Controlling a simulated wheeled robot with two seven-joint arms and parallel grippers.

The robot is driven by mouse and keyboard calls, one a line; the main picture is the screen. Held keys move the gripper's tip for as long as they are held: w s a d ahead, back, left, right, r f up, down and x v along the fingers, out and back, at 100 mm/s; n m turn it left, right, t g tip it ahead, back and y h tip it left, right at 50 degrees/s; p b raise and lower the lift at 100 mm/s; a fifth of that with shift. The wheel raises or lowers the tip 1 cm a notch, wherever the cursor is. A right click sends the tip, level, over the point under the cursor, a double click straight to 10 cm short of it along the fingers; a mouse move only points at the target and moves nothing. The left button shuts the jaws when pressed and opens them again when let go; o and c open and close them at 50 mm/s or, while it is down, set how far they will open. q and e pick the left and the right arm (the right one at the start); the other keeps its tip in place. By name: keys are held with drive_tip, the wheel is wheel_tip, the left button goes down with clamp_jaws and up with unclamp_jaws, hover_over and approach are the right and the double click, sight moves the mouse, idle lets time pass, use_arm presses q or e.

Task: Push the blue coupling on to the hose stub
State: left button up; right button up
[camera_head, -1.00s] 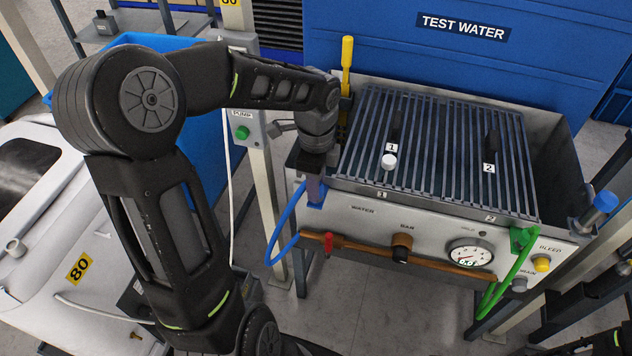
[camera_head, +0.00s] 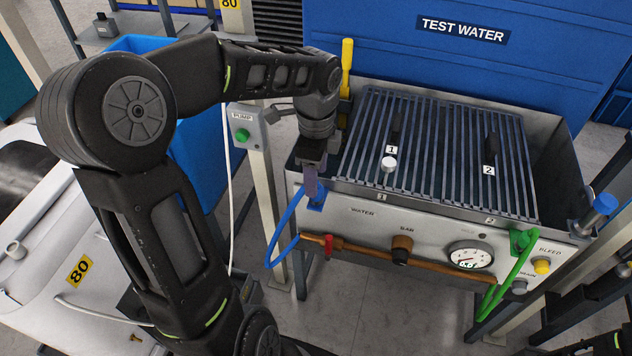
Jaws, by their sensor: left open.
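My left gripper (camera_head: 311,180) is open and points down at the front left corner of the metal test tank (camera_head: 365,222). A blue coupling (camera_head: 315,205) shows just below its fingers, at the end of a blue hose (camera_head: 282,232) that loops down to the copper pipe. The fingers hide part of this spot, so I cannot tell whether they touch the coupling or how it sits on a stub. Another blue-ended fitting (camera_head: 606,202) stands at the tank's right corner.
A slatted grate with a white-topped piece (camera_head: 389,164) covers most of the tank. A yellow handle (camera_head: 347,60) rises behind my wrist. A gauge (camera_head: 470,256), red valve (camera_head: 328,243) and green hose (camera_head: 507,275) line the front. A pump box (camera_head: 246,130) stands left.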

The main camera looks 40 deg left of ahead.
use_arm(q)
drive_tip(key=shift+r, duration=1.8)
